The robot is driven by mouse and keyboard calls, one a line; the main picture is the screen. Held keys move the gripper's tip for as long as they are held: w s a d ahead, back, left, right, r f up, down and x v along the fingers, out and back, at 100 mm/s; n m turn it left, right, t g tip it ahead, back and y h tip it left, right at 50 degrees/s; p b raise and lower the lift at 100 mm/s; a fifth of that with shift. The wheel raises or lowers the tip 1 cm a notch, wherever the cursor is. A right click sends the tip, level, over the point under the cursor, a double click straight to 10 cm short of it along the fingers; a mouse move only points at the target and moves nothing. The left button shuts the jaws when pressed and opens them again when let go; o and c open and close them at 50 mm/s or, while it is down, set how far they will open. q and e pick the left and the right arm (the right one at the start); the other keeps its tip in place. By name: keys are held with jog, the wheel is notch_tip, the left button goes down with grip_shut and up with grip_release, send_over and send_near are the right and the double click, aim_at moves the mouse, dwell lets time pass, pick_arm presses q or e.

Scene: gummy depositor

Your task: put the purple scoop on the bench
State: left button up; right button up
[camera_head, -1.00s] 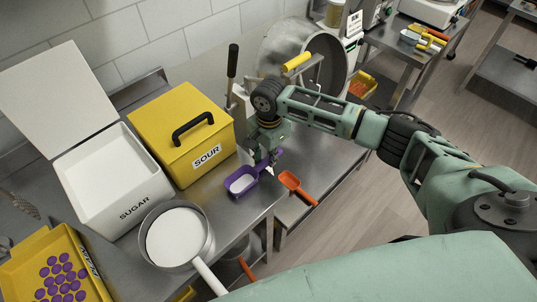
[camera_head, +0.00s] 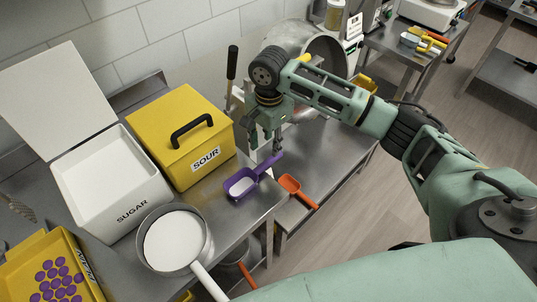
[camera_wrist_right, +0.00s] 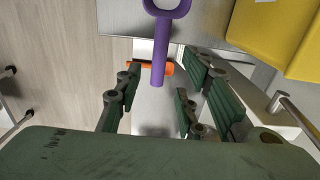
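The purple scoop (camera_head: 241,184), with white powder in its bowl, lies on the metal bench (camera_head: 217,205) in front of the yellow SOUR box, near the bench's right edge. Its handle points up and right. My right gripper (camera_head: 265,152) is just above the handle. In the right wrist view the scoop's handle (camera_wrist_right: 159,62) points down toward the space between the spread fingers of the right gripper (camera_wrist_right: 160,92), which is open and empty. My left gripper is not in view.
The SOUR box (camera_head: 160,120) and white SUGAR bin (camera_head: 125,215) stand left of the scoop. A pan (camera_head: 175,238) of white powder stands in front. An orange scoop (camera_head: 295,188) lies on a lower surface at right. A dark-handled tool (camera_head: 232,62) stands behind.

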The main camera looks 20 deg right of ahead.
jog(key=shift+r, duration=2.3)
